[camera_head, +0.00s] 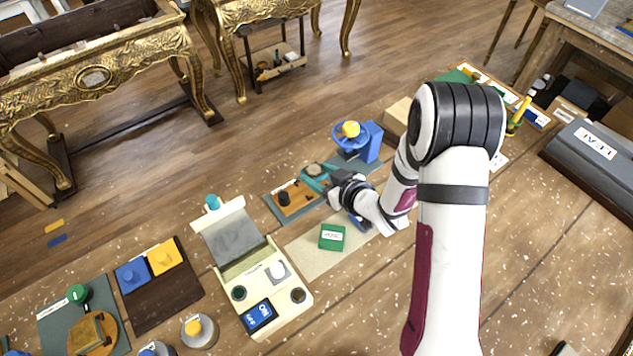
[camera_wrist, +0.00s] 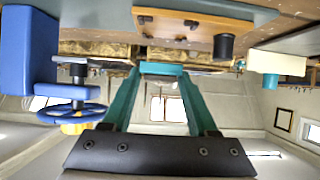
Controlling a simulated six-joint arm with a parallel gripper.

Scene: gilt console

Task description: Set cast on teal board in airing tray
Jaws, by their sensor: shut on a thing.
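My gripper (camera_head: 328,184) has teal fingers and is over the wooden block with a black knob (camera_head: 293,200), at its right end. In the wrist view the fingertips (camera_wrist: 162,70) meet a short teal piece (camera_wrist: 162,67) between them, shut on it. I cannot tell whether this piece is the cast. A pale round grey-teal top (camera_head: 313,169) shows beside the fingers. The wooden block (camera_wrist: 185,30) lies on a grey-teal board (camera_head: 272,208). A cream tray (camera_head: 262,333) with a raised grey panel stands left of it, holding a blue labelled block (camera_head: 258,316) and small round pieces. I cannot tell which is the airing tray.
A blue device with a handwheel (camera_head: 350,136) stands just beyond my gripper. A green labelled box (camera_head: 332,237) sits on a beige mat (camera_head: 306,254). A dark board (camera_head: 160,310) carries blue and yellow knobbed blocks. My arm hides part of the right side.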

